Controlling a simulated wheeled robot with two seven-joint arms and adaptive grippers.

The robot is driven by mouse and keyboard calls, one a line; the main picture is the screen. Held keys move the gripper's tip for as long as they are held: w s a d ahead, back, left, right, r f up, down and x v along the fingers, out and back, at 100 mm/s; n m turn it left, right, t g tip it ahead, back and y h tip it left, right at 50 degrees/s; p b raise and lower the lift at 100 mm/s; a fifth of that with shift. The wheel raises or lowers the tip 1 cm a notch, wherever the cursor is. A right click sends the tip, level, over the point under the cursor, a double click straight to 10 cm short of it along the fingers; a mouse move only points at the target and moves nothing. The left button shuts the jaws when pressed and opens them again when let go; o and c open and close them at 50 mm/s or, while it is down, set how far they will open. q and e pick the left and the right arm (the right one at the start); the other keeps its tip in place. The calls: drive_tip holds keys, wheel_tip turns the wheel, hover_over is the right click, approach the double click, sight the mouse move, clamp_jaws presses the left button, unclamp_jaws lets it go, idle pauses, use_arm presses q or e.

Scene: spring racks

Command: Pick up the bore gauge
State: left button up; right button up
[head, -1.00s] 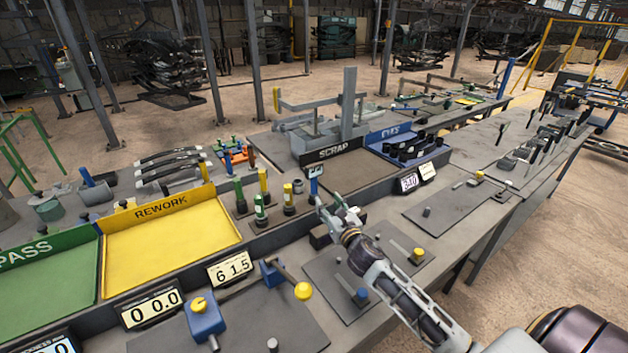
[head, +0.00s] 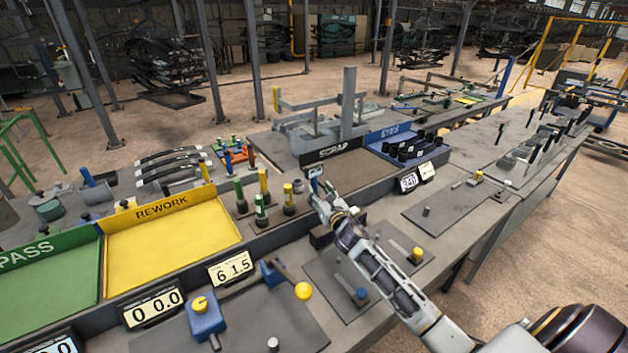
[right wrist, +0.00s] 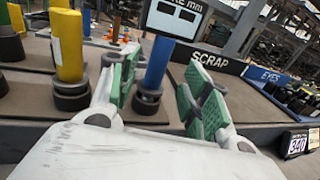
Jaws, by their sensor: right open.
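The bore gauge (head: 315,181) stands upright among the coloured plugs behind the bench front, with a blue handle and a small grey display on top. In the right wrist view its blue handle (right wrist: 158,63) rises from a dark ringed foot, and its display reads in mm. My right gripper (head: 323,200) is open and reaches in from the lower right, close to the gauge. In the right wrist view its two green-padded fingers stand either side of the blue handle's line; I cannot tell whether either touches it. My left gripper is not in view.
Green and yellow plugs (head: 261,207) stand just left of the gauge. The black SCRAP tray (head: 333,152) is behind right, and the yellow REWORK tray (head: 165,250) is to the left. A yellow-knobbed lever (head: 303,290) stands in front.

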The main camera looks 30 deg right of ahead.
sight(315, 186)
drive_tip(key=shift+w, duration=0.2)
idle(0.3)
drive_tip(key=shift+w+r+p, duration=0.15)
drive_tip(key=shift+w+p, duration=0.3)
drive_tip(key=shift+w, duration=0.95)
drive_tip(key=shift+w+d, duration=0.1)
drive_tip(key=shift+w, duration=1)
drive_tip(key=c, duration=1)
